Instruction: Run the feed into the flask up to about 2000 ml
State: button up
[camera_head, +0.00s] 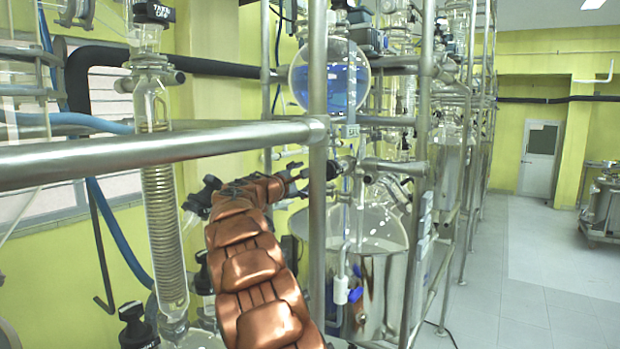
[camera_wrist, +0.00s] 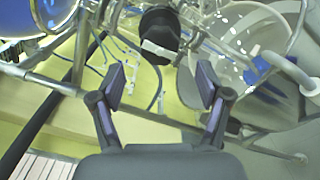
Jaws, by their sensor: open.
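A round glass flask (camera_head: 330,75) with blue liquid hangs in the steel frame in the head view, partly hidden by an upright pole. Blue liquid in glass also shows at the upper left of the wrist view (camera_wrist: 48,14). A graduated scale is too small to read. Below the flask, a wide glass vessel sits in a steel bath (camera_head: 382,285). My gripper (camera_wrist: 160,84) is open and empty in the wrist view. A black knob (camera_wrist: 159,30) lies ahead, between and beyond the fingertips, apart from them. In the head view my gripper (camera_head: 318,174) is small beside the pole, below the flask.
A thick horizontal steel rail (camera_head: 150,148) crosses near the camera above my arm. A coiled glass condenser (camera_head: 163,215) stands left. A blue valve handle (camera_head: 355,295) is low by the bath. More glassware crowds the frame behind.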

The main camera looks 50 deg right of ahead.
jog(key=shift+s+a, duration=0.2)
jog(key=shift+a, duration=2.35)
dwell(4.8)
